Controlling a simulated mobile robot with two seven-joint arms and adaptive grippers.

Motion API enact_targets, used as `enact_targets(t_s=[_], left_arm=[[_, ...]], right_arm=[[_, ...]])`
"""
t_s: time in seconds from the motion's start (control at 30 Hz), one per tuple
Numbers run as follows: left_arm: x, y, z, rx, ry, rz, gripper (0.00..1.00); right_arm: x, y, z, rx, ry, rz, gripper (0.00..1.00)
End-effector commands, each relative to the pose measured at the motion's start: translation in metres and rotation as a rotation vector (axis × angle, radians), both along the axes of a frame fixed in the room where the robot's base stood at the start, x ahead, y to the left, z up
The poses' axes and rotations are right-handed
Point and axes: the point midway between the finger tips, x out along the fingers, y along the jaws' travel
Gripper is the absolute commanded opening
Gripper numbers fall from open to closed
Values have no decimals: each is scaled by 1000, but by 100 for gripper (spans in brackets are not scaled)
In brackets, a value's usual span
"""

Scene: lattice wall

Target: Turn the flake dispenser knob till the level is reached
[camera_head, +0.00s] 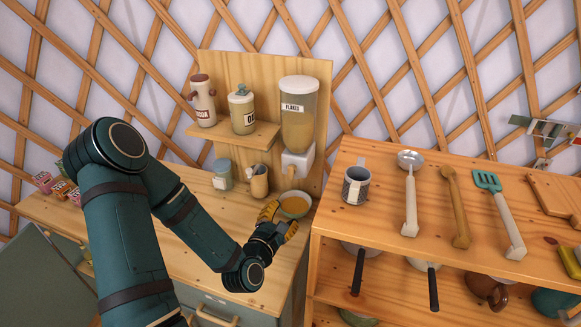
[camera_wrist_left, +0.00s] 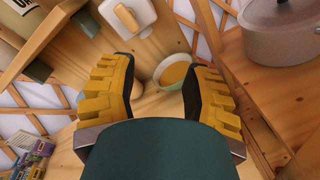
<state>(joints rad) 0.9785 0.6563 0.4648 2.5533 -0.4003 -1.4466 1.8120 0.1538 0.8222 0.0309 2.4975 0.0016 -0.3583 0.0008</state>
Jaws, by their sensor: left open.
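The flake dispenser (camera_head: 298,115) is a clear tan container labelled FLAKES, mounted on a wooden back panel. Its white base (camera_head: 298,160) carries a tan knob (camera_head: 290,171), and the knob also shows at the top of the left wrist view (camera_wrist_left: 127,18). A pale green bowl (camera_head: 295,205) with an orange-tan fill stands below the dispenser; it shows between my fingers in the left wrist view (camera_wrist_left: 172,70). My left gripper (camera_head: 280,219) has yellow fingers, spread and empty, in front of the bowl and below the knob, apart from the knob. My right gripper is not in view.
A cocoa container (camera_head: 202,100) and an oat jar (camera_head: 242,110) stand on the small shelf (camera_head: 235,133). A glass jar (camera_head: 222,174) and a brown cup (camera_head: 259,183) are left of the bowl. The higher shelf unit at right holds a mug (camera_head: 356,184) and utensils.

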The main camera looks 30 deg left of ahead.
Motion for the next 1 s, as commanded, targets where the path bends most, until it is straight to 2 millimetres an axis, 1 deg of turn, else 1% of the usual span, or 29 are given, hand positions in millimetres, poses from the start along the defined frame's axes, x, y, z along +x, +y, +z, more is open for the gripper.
enact_targets(t_s=[0.03,0.13,0.2,0.33,0.47,0.57,0.83,0.9,1.0], left_arm=[[-2,5,8,-128,-34,28,48],[-3,12,19,-364,-106,64,48],[-4,16,26,-491,-149,84,48],[-5,21,34,-643,-204,101,48],[-4,23,36,-693,-224,105,48],[0,24,34,-692,-225,104,48],[23,29,32,-690,-226,103,48],[37,32,36,-694,-225,103,48],[57,37,38,-694,-225,103,48]], right_arm=[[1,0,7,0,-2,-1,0],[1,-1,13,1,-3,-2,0],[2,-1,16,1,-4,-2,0],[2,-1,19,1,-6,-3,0],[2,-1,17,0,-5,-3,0],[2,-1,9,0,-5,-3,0],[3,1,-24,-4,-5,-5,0],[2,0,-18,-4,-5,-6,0],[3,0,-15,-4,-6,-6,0]])
